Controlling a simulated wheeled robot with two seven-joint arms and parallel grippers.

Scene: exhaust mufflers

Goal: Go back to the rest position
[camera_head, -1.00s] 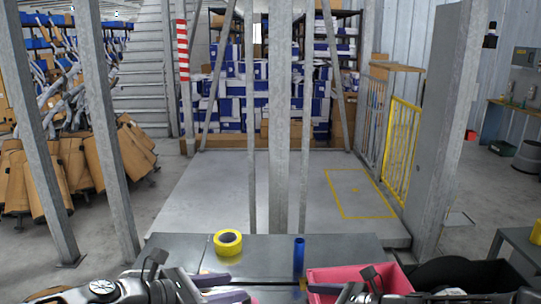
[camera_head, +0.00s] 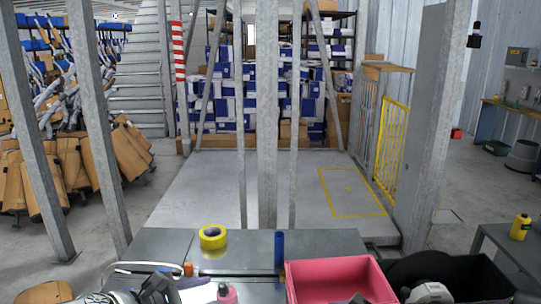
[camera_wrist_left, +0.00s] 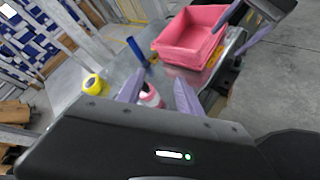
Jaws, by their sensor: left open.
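My left gripper (camera_head: 165,290) is low in the head view, at the near edge of the grey table (camera_head: 150,243). In the left wrist view its two purple fingers (camera_wrist_left: 158,94) stand apart. A pink-and-white bottle (camera_wrist_left: 151,97) shows between and beyond them; I see no grip on it. Its pink cap (camera_head: 228,293) is at the bottom of the head view. Purple fingers and dark parts of my right gripper (camera_wrist_left: 243,28) show at the upper right of the wrist view; its opening is unclear.
On the table are a yellow tape roll (camera_head: 212,236), an upright blue cylinder (camera_head: 279,252) and a pink bin (camera_head: 335,262). A black bin (camera_head: 395,270) is on the right. Metal posts (camera_head: 267,120) rise behind the table. Open floor lies beyond.

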